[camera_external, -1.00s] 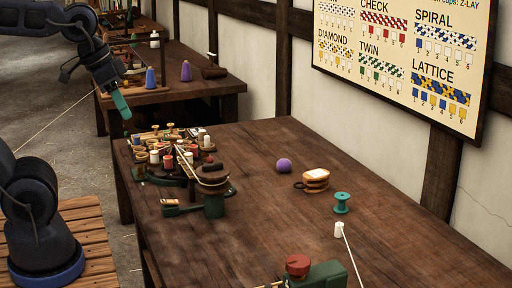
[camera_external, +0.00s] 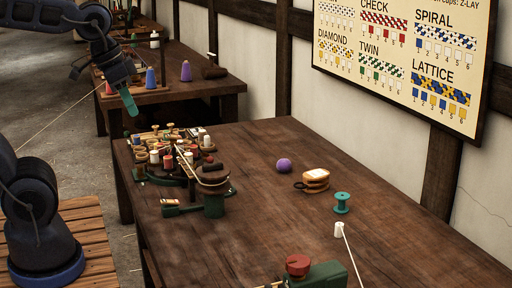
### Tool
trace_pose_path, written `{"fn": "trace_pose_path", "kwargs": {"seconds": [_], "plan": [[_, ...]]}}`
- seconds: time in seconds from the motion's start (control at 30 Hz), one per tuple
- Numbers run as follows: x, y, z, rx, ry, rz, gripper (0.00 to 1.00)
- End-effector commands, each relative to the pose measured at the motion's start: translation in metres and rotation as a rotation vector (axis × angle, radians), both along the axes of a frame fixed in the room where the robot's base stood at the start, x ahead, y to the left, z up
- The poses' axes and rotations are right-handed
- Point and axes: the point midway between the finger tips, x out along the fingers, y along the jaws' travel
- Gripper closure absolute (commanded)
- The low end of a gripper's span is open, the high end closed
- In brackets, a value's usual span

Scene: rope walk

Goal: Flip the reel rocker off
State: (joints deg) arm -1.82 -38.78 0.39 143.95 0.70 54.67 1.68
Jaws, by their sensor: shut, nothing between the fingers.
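A dark green machine with a round brown reel (camera_external: 212,178) on top stands at the left part of the near table. My gripper (camera_external: 130,103), with teal fingers, is shut and empty. It points down in the air at the upper left, above and left of the machine and apart from it.
Several bobbins and pegs (camera_external: 165,150) crowd the table's left end behind the reel. A purple ball (camera_external: 284,165), a tan bundle (camera_external: 316,180), a teal spool (camera_external: 342,202) and a green device with a red knob (camera_external: 298,265) lie to the right. The table's middle is clear.

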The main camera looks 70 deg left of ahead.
Motion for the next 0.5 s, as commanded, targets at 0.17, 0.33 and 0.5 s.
{"fn": "trace_pose_path", "kwargs": {"seconds": [0.17, 0.33, 0.5], "plan": [[0.024, 0.017, -0.010, 0.017, 0.064, 0.010, 1.00], [0.046, 0.034, -0.021, 0.028, 0.121, 0.013, 1.00], [0.066, 0.053, -0.035, 0.038, 0.179, 0.016, 1.00]]}}
